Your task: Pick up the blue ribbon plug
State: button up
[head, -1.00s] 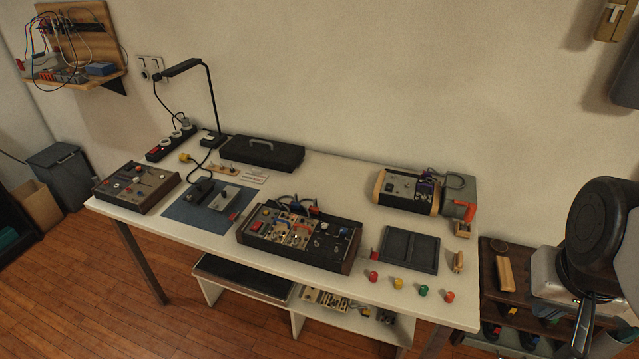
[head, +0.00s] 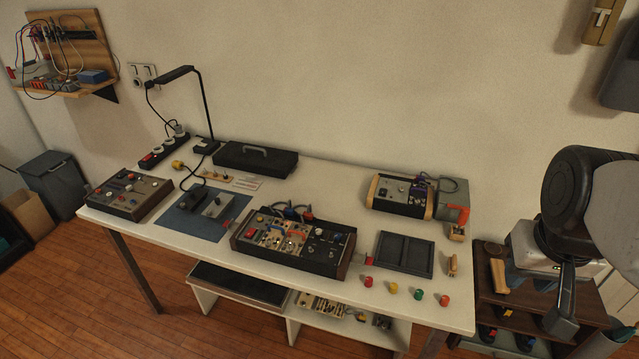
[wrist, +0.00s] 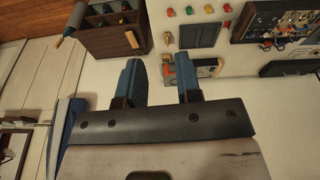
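The open synth case (head: 295,243) stands at the front middle of the white table, full of small coloured parts. A small blue piece (head: 291,213) shows at its back edge among dark cables; I cannot tell whether it is the blue ribbon plug. The case also shows at the top right of the wrist view (wrist: 272,20), where no plug can be made out. My gripper (wrist: 160,72) has two blue fingers standing well apart with nothing between them. In the head view my arm's end is at the far right, beyond the table's right end and far from the case.
A dark tray (head: 405,253) and several coloured knobs (head: 393,288) lie right of the case. A wood-sided device (head: 401,195) stands behind the tray. A low wooden shelf unit (head: 488,315) is beside the table, under my arm. A black lamp (head: 209,105) rises at the back left.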

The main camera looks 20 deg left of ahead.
jog(key=w+a+n, duration=0.2)
jog(key=w+a, duration=0.3)
jog(key=w, duration=0.3)
jog(key=w+a+n, duration=0.3)
jog(key=w+a, duration=0.1)
jog(key=w, duration=0.3)
jog(key=n+g, duration=0.3)
jog(key=n, duration=0.9)
send_over(289, 214)
jog(key=a, duration=0.1)
jog(key=f, duration=1.7)
jog(key=w+f, duration=0.1)
jog(key=f, duration=0.7)
jog(key=shift+f, duration=0.4)
jog(key=shift+a+f, duration=0.35)
jog(key=shift+a, duration=0.1)
jog(key=shift+f, duration=1.3)
